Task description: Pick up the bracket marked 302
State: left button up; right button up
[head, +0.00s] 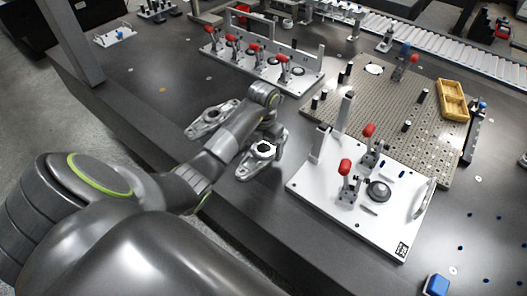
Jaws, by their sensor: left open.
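Two silver metal brackets lie on the dark table: one (205,123) left of my forearm, the other (258,165) just below my wrist in the picture. No number is legible on either, so I cannot tell which is marked 302. My left gripper (270,135) is open, pointing down at the far side of the nearer bracket. My wrist and forearm hide part of both brackets and most of the fingers. I cannot tell whether the fingers touch the bracket. My right gripper is not in view.
A white fixture plate (318,195) with red-handled clamps stands right of the nearer bracket. Behind it are a perforated plate (440,140) with posts, a yellow tray (453,88) and a row of red-handled clamps (255,52). A grey upright (73,45) stands at the left.

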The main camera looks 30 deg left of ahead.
pick_arm(q)
jog(key=shift+f, duration=0.75)
jog(key=shift+w+r, duration=0.1)
jog(key=c, duration=1.4)
notch_tip(320, 180, up, 4)
jog(key=shift+r, duration=0.2)
jog(key=shift+c, duration=0.2)
jog(key=shift+r+p, duration=2)
jog(key=shift+r, duration=0.8)
